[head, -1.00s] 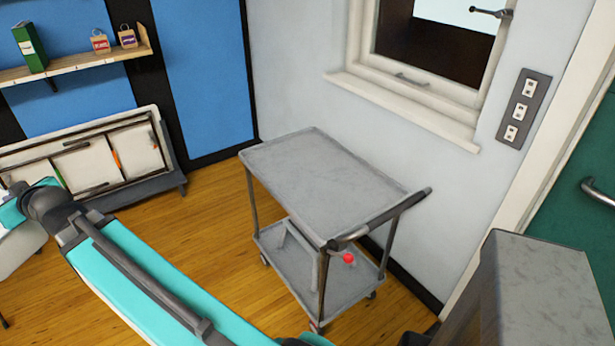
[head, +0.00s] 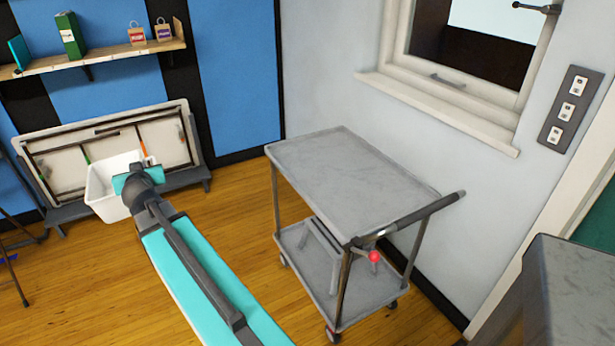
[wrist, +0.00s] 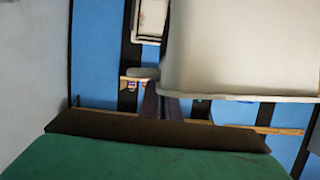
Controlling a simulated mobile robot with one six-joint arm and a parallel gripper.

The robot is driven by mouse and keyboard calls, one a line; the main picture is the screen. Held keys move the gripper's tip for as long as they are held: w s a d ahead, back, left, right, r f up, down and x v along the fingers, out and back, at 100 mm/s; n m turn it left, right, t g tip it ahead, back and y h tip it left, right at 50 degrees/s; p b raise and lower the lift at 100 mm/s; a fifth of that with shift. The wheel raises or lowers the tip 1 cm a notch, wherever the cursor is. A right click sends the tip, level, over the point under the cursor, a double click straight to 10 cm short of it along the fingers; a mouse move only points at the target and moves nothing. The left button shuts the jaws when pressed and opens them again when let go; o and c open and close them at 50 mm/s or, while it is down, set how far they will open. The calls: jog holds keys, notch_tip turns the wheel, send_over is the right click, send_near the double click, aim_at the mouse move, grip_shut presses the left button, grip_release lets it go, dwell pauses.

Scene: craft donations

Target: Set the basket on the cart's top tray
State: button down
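The basket (head: 103,192) is a white, open-topped tub at the left of the head view. It is held off the floor, in front of the folded table. My gripper (head: 128,178) is at its near right side and appears shut on its rim; the fingertips are mostly hidden. In the wrist view the basket (wrist: 240,50) fills the upper right, close to the gripper (wrist: 158,97). The grey cart stands right of the gripper, against the wall. Its top tray (head: 350,180) is bare.
The cart has a push handle (head: 430,208) at its near right end, a red knob (head: 374,256) and a lower shelf holding a grey frame. A wall shelf (head: 100,56) holds small items above the folded table (head: 70,160). A grey block (head: 570,290) stands front right. Wooden floor lies clear left of the cart.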

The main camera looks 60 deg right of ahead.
jog(key=s+d+f+m+g+h+b, duration=0.4)
jog(key=s+d, duration=0.3)
jog(key=d, duration=0.6)
jog(key=s+d+f+m+g+h+b, duration=0.3)
jog(key=s+d+m+g, duration=0.35)
jog(key=d, duration=0.55)
jog(key=s+d+m+g+y+b, duration=0.1)
jog(key=s+d+m+g, duration=0.3)
jog(key=s+d, duration=0.4)
jog(key=s+d+m+g+y+b, duration=0.1)
jog(key=s+d+m+g+b, duration=0.2)
jog(key=s+d, duration=0.5)
jog(key=s+m+g, duration=0.1)
jog(key=s+g, duration=0.1)
jog(key=s, duration=0.5)
jog(key=shift+s+d+r+b, duration=0.15)
jog(key=shift+d+r+b, duration=0.15)
jog(key=shift+r+b, duration=0.1)
jog(key=s+d, duration=0.3)
jog(key=s, duration=0.4)
jog(key=s+d+f+p, duration=0.1)
jog(key=s+d, duration=0.2)
jog(key=s, duration=0.4)
jog(key=shift+s+f, duration=0.3)
jog(key=shift+s, duration=0.1)
jog(key=shift+f, duration=0.1)
